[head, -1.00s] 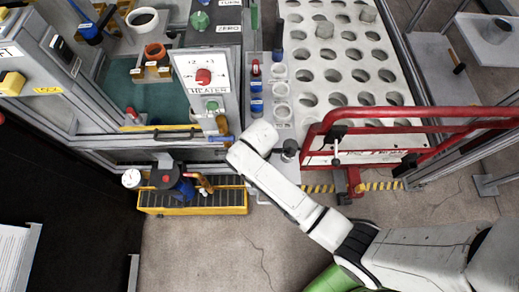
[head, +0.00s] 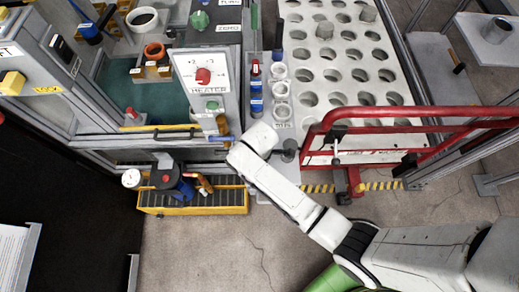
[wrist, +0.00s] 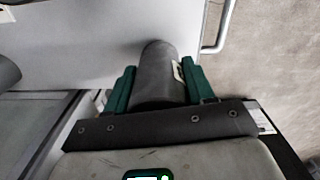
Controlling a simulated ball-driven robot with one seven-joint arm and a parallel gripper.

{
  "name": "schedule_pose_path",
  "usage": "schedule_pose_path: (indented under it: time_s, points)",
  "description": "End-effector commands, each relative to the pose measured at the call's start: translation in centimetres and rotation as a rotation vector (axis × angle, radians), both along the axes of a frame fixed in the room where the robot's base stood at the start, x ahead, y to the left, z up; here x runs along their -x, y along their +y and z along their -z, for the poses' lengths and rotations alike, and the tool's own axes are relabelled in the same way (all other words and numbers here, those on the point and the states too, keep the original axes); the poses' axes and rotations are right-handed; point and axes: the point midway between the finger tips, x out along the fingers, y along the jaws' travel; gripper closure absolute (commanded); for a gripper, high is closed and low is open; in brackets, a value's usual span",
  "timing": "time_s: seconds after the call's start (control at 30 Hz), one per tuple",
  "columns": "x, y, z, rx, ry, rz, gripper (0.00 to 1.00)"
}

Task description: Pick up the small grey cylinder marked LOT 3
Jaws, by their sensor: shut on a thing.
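In the wrist view my gripper (wrist: 152,82) has its two green fingers closed on a dark grey cylinder (wrist: 152,68), one on each side. The cylinder points away from my palm, over a light grey surface. A white label shows on its right side, but its writing cannot be read. In the head view the white wrist end of my arm is at the front edge of the bench, and it hides my fingers. A short grey cylinder (head: 289,149) shows just right of it; I cannot tell whether this is the held one.
A red rail frame (head: 420,112) stands to the right, in front of a white plate with many round holes (head: 360,60). A white heater panel (head: 206,75) is to the left. A yellow tray with tools (head: 225,200) is below it. Open floor lies in front.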

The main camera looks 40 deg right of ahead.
Motion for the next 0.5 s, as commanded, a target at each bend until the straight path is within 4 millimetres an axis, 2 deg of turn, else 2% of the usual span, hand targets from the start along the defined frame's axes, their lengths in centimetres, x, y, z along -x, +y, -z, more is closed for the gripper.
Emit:
schedule_pose_path:
  time_s: [0.03,0.2,0.5]
  points:
    - [0.02,0.01,0.00,0.000,0.000,0.000,0.83]
    - [-0.05,0.01,-0.07,0.000,-0.001,0.000,0.97]
    - [-0.06,0.01,-0.34,0.000,-0.001,0.000,0.97]
